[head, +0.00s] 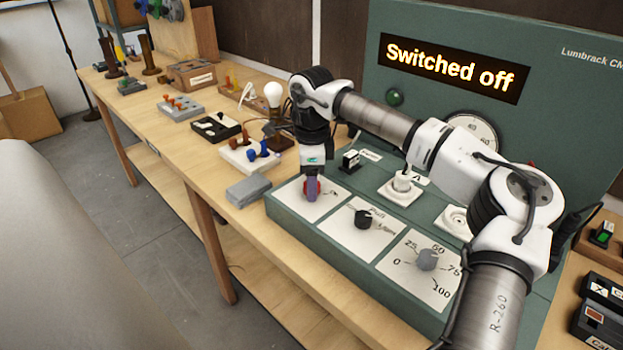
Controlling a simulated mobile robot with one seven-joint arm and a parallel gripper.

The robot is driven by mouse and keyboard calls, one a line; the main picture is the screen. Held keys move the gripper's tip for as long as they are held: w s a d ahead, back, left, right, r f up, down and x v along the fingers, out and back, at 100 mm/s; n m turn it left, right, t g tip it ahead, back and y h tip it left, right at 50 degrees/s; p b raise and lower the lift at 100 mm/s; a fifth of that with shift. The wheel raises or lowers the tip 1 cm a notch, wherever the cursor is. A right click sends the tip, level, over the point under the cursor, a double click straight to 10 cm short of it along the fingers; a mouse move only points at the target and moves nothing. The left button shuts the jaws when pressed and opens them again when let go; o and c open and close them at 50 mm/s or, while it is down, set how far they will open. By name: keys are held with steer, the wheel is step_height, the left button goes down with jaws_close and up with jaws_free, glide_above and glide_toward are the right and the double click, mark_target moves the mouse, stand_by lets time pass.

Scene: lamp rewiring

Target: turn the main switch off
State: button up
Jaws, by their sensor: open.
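The main switch (305,190) looks like a red knob on the left white plate of the green console (345,262). It is mostly hidden behind my gripper. The display (450,68) on the upright panel reads "Switched off" in lit letters. My gripper (312,190) is open and points down at the red knob, with its fingers at or around it. I cannot tell whether they touch the knob.
A black knob (363,218) and a grey dial (428,259) sit on the plates to the right. A grey box (248,191) lies left of the console. A lamp with a white bulb (273,94) stands behind. Several small parts fill the bench's far end.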

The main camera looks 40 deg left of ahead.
step_height(320, 180, up, 14)
steer(key=b, duration=0.1)
steer(key=shift+b, duration=0.35)
steer(key=shift+f, duration=0.15)
stand_by(0.5)
